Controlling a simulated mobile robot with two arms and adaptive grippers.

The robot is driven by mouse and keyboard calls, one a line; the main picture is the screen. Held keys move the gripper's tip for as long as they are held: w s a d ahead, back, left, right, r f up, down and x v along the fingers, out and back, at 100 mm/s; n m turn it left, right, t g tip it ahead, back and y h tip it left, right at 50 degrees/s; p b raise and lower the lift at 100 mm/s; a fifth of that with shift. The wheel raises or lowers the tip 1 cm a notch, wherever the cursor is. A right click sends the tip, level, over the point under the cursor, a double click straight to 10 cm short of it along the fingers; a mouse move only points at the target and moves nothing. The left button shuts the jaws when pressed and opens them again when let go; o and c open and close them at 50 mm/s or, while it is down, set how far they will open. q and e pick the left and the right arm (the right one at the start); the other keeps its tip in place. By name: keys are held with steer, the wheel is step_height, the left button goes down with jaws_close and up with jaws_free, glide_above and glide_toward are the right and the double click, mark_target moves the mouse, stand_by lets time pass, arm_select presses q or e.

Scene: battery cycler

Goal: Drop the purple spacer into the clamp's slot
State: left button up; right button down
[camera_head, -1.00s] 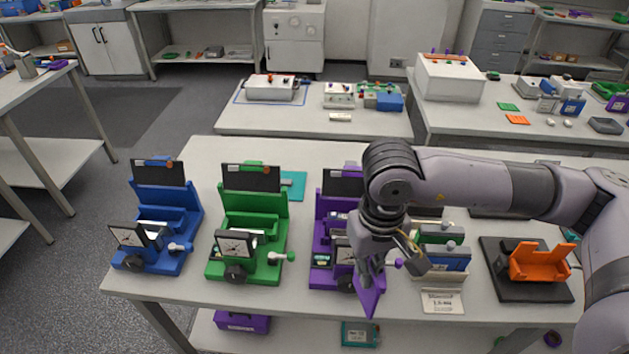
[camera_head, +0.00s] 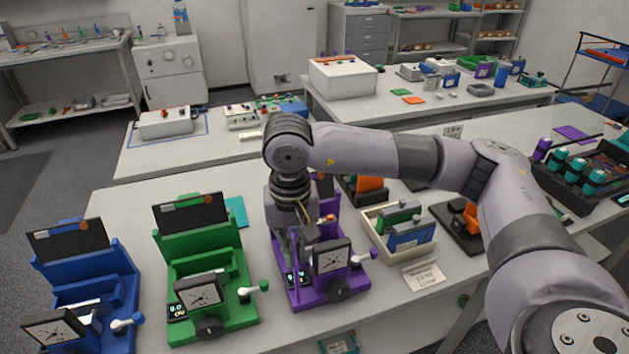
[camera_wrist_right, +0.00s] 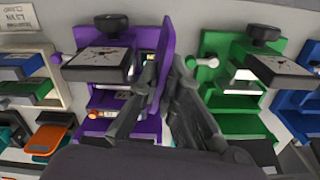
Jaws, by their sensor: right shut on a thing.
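My right gripper (camera_head: 297,250) is above and at the left side of this clamp, pointing down. It is shut on the purple spacer (camera_wrist_right: 166,58), a thin flat plate that stands on edge between the fingers in the right wrist view. There the spacer lies just right of the purple clamp (camera_wrist_right: 84,73), between it and the green clamp. The clamp's slot is partly hidden by my gripper and the dial. My left gripper is not in view.
A green clamp (camera_head: 240,312) and a blue clamp (camera_head: 118,315) stand to the left. A cream tray (camera_head: 385,252) with green and blue blocks is close on the right, with a paper card (camera_head: 424,275) before it. An orange piece (camera_head: 471,216) stands beyond.

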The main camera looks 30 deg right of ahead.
steer(key=w+d+r+m+p, duration=0.4)
steer(key=w+d+m, duration=0.55)
steer(key=m, duration=0.55)
arm_select(q)
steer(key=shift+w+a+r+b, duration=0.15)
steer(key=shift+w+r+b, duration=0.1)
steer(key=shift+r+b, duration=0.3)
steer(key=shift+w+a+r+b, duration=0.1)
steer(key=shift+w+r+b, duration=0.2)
steer(key=shift+b, duration=0.4)
arm_select(e)
steer(key=shift+m, duration=0.4)
steer(key=shift+s+d+f, duration=0.1)
steer(key=shift+d+f, duration=0.05)
steer(key=shift+f, duration=0.75)
steer(key=shift+s+d+f, duration=0.1)
steer(key=shift+d+f, duration=0.1)
steer(key=shift+f, duration=0.75)
steer(key=shift+s+d+f, duration=0.1)
steer(key=shift+d+f, duration=0.05)
steer(key=shift+f, duration=0.75)
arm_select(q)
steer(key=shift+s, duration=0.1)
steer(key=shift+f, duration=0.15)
arm_select(e)
steer(key=shift+f, duration=0.1)
